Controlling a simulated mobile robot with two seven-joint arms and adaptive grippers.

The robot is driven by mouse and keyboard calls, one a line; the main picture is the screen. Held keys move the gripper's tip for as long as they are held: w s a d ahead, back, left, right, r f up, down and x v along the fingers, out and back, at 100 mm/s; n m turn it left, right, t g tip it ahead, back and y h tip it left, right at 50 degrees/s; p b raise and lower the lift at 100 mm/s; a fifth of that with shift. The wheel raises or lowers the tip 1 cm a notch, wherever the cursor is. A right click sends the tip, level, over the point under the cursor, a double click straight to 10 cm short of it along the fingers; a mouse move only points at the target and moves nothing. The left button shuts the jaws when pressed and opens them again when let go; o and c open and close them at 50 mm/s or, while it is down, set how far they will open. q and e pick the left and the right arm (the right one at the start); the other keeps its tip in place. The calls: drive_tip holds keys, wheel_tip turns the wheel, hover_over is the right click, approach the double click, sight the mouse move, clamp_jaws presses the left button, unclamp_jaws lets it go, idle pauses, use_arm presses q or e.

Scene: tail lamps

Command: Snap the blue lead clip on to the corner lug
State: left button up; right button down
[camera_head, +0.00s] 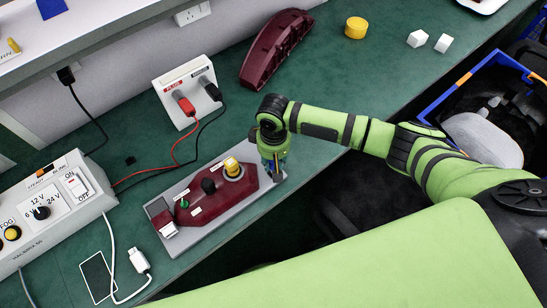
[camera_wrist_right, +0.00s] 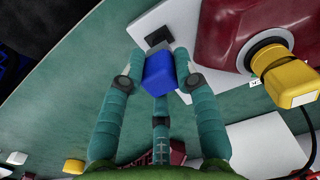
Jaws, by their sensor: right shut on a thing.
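My right gripper (camera_head: 272,158) is over the right end of the grey board (camera_head: 205,232), which carries the dark red tail lamp (camera_head: 215,200). In the right wrist view, my right gripper (camera_wrist_right: 160,85) has its teal fingers closed around the blue lead clip (camera_wrist_right: 159,72). The clip's far end is close to a small dark piece (camera_wrist_right: 158,37) on the board's corner, which looks like the corner lug. I cannot tell whether clip and lug touch. In the head view, the gripper mostly hides the clip and that corner. My left gripper is not in view.
A yellow-capped bulb holder (camera_head: 232,168) and black knob (camera_head: 208,186) rise from the lamp. A white socket box (camera_head: 187,92) with red and black leads stands behind. A power supply (camera_head: 45,212) is at left. A dark red lens (camera_head: 276,48) lies at the back.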

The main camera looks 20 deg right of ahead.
drive_tip(key=shift+f+b, duration=0.35)
drive_tip(key=shift+f, duration=0.9)
drive_tip(key=shift+s, duration=0.1)
drive_tip(key=shift+p, duration=0.4)
drive_tip(key=shift+p, duration=0.35)
drive_tip(key=shift+f, duration=0.15)
idle(0.3)
